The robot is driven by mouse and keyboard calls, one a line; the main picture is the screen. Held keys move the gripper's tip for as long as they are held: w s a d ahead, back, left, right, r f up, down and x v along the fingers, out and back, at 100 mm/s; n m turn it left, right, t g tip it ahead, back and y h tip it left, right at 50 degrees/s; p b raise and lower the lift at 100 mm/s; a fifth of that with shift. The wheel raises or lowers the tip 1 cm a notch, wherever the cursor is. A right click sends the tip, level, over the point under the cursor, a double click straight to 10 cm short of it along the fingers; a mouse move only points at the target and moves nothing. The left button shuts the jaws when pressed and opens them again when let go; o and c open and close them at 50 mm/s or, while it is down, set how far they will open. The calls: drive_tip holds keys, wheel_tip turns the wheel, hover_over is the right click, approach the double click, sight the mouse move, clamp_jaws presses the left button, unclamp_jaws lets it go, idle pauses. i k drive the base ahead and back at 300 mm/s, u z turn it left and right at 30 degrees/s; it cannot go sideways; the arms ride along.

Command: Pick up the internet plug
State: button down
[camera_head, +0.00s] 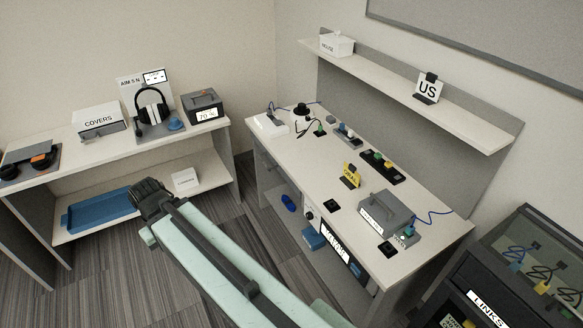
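Several small plugs are on the right-hand desk (300,152), and no readable label tells me which is the internet plug. A green plug with a black cable (319,130) stands near the desk's far end. A teal plug on a blue cable (408,232) is beside a grey box (383,212) at the near right end. More plugs with coiled cables, one yellow (541,287), are in the dark cabinet at the lower right. My gripper (148,194) is at the end of my pale green arm, in front of the left bench and well away from the desk. Its fingers are too small and dark to read.
The left bench (105,156) holds a COVERS box (100,120), headphones (151,106) and a 70 % case (203,107). A blue tray (98,211) is on its lower shelf. A wall shelf (420,97) overhangs the desk. The dark LINKS cabinet (495,270) stands right of the desk.

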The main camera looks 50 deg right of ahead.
sight(409, 231)
drive_tip(key=z, duration=2.7)
drive_tip(key=k, duration=0.45)
drive_tip(key=z, duration=0.35)
drive_tip(key=i, duration=0.55)
drive_tip(key=u, duration=0.45)
